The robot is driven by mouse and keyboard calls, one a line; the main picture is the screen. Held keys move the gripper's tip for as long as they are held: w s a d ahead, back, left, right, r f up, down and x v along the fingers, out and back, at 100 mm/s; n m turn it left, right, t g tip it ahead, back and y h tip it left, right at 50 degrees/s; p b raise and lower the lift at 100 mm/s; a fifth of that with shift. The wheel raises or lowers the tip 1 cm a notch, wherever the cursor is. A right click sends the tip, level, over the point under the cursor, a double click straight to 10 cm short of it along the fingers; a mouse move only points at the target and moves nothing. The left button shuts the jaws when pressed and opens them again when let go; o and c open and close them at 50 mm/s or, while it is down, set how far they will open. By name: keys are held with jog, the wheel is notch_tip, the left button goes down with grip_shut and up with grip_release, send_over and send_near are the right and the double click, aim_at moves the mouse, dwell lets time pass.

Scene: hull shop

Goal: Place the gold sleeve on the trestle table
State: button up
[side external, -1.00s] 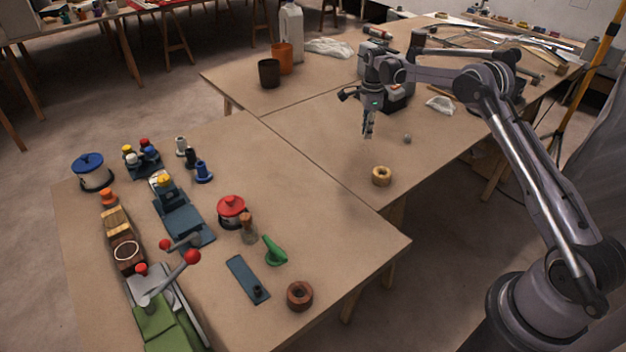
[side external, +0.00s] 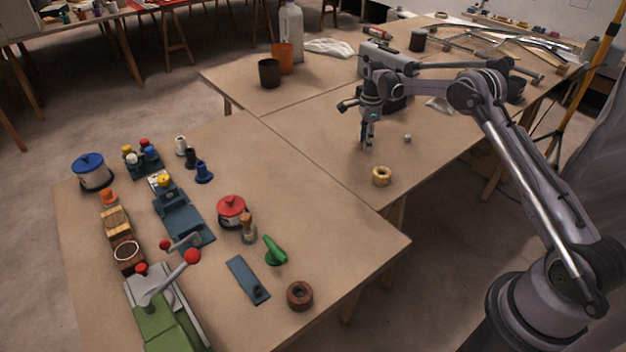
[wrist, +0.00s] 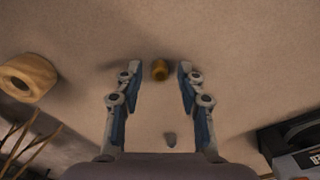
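The small gold sleeve (wrist: 160,69) shows between my fingertips in the wrist view, blurred, with a gap on each side. I cannot pick it out in the side view, where my fingers may hide it. My gripper (side external: 367,147) points down low over the back trestle table (side external: 310,125). In the wrist view my gripper (wrist: 159,72) is open, its two fingers apart and not touching the sleeve. The front trestle table (side external: 320,225) adjoins it, nearer the camera.
A pale yellow ring (side external: 381,176) lies near my gripper, and a small grey piece (side external: 407,139) lies to its right.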

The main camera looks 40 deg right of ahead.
notch_tip(320, 180, up, 12)
jog(key=s+a+r+n+t, duration=0.2)
jog(key=s+a+r+n, duration=0.2)
jog(key=a+r+n, duration=0.4)
jog(key=s+a+r+n+t, duration=0.25)
jog(key=s+a+n, duration=0.25)
jog(key=s, duration=0.3)
jog(key=s+a+r+n+t, duration=0.1)
jog(key=s+a+r+n, duration=0.25)
jog(key=s+a, duration=0.4)
jog(key=s+a+f+n+t, duration=0.1)
jog(key=s+a+f+n, duration=0.1)
jog(key=s+f+n, duration=0.4)
jog(key=s+n, duration=0.2)
jog(key=s, duration=0.3)
jog(key=shift+s+f+t, duration=0.3)
jog(key=shift+s+t, duration=0.05)
jog(key=shift+s, duration=0.05)
